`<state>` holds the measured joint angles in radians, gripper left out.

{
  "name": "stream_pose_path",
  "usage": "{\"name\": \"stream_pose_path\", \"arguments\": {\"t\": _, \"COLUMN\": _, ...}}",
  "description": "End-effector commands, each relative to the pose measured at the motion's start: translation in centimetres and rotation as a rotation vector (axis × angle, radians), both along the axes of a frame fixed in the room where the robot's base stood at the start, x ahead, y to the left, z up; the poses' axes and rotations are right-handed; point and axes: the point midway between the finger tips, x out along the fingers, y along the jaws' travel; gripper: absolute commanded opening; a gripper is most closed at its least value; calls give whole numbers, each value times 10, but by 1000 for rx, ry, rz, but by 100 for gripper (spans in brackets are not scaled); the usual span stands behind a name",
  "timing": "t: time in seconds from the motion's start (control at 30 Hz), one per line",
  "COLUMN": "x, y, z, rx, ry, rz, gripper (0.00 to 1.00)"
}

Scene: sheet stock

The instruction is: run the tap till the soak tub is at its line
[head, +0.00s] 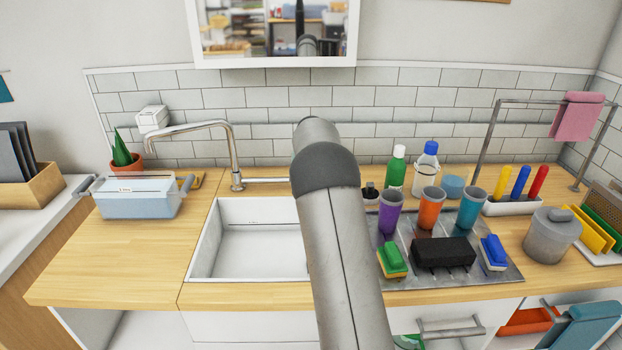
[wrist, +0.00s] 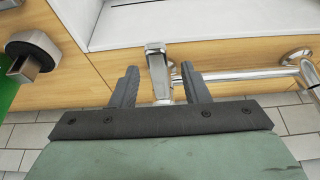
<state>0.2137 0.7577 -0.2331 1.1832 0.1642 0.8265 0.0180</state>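A clear tub (head: 125,207) with grey end handles stands on the left counter. It looks pale blue inside, with a small label on its front; I cannot make out a water level or line. The metal tap (head: 236,150) rises behind the sink, its spout reaching left towards the tub. No stream shows. A horizontal pipe (wrist: 240,74) runs from the tap base to a metal lever (wrist: 156,70). My gripper (wrist: 160,72) is open, with its dark fingers either side of the lever and gaps showing. My arm hides the lever in the head view.
The white sink (head: 250,262) looks empty and has a thin dark line on its back wall. A green bottle (head: 396,168) stands near the lever.

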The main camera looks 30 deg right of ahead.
Motion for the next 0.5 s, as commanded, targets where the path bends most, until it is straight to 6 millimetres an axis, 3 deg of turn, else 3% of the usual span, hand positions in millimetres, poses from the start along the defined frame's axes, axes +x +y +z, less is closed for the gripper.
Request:
{"name": "stream_pose_path", "arguments": {"t": 0.27, "x": -1, "y": 0, "z": 4, "rx": -1, "ry": -1, "rz": 1, "gripper": 42}}
{"name": "stream_pose_path", "arguments": {"t": 0.5, "x": -15, "y": 8, "z": 43, "rx": -2, "ry": -6, "rz": 1, "gripper": 42}}
